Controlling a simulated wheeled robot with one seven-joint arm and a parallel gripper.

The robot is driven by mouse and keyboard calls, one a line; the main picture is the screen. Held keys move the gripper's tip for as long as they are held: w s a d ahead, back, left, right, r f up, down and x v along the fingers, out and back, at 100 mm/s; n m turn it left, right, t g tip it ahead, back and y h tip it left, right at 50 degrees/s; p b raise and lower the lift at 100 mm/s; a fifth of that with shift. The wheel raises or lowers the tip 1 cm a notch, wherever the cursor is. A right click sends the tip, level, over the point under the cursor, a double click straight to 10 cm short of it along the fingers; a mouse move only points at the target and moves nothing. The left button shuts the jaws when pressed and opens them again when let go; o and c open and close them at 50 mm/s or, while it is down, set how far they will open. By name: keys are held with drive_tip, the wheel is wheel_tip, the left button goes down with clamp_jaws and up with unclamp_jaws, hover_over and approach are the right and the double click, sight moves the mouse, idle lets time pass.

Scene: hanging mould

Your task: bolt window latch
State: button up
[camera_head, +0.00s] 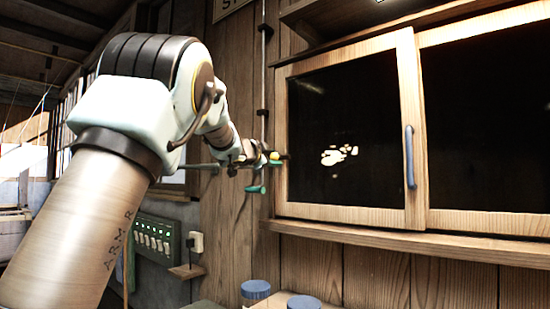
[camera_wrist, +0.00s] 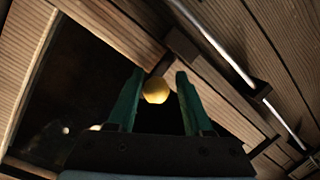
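A yellow ball-shaped knob (camera_head: 275,155) is at the left edge of the wooden-framed window (camera_head: 412,130), in front of the wall. In the wrist view the knob (camera_wrist: 156,90) lies between the tips of my gripper's green fingers (camera_wrist: 157,85), with a gap visible on each side. My gripper (camera_head: 269,174) is open around or just short of the knob; I cannot tell the depth. A thin metal rod (camera_head: 263,60) runs vertically on the planks beside the window; it also shows in the wrist view (camera_wrist: 215,43). How the knob joins the rod is hidden.
A blue handle (camera_head: 409,157) stands upright on the window's frame. A wooden sill (camera_head: 400,238) juts out below it and a shelf (camera_head: 350,20) above. Two blue-lidded jars (camera_head: 255,289) stand at the bottom. A green switch panel (camera_head: 155,240) is on the left wall.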

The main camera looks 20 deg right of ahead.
drive_tip(key=shift+o, duration=1.2)
drive_tip(key=shift+s, duration=0.1)
drive_tip(key=b+v, duration=0.2)
drive_tip(key=v, duration=0.8)
drive_tip(key=shift+s+a+b, duration=0.25)
drive_tip(key=shift+a+b, duration=0.05)
drive_tip(key=shift+b, duration=0.1)
drive_tip(key=w+a+f+n+t+y+p, duration=0.1)
drive_tip(key=w+a+f+n+y, duration=0.1)
drive_tip(key=a+f+n+y, duration=0.3)
drive_tip(key=w+a+f+n+y, duration=0.1)
drive_tip(key=w+a+f+n, duration=0.1)
drive_tip(key=a+f, duration=0.45)
drive_tip(key=s+a+f+n+g+y+p, duration=0.1)
drive_tip(key=s+a+f+n+y, duration=0.15)
drive_tip(key=a+f, duration=0.4)
drive_tip(key=s+a+f+n+g+y, duration=0.1)
drive_tip(key=a+f+n+y, duration=0.3)
drive_tip(key=f, duration=0.3)
drive_tip(key=s+a+f+n+g, duration=0.3)
drive_tip(key=s+a+f, duration=0.3)
drive_tip(key=s, duration=0.5)
drive_tip(key=s+a+f+n+g+y+p, duration=0.1)
drive_tip(key=s+a+f+n+g, duration=0.2)
drive_tip(key=s+f, duration=0.8)
drive_tip(key=a+g, duration=0.2)
drive_tip(key=a, duration=0.1)
drive_tip(key=shift+s+n+g, duration=0.35)
drive_tip(key=shift+g, duration=0.05)
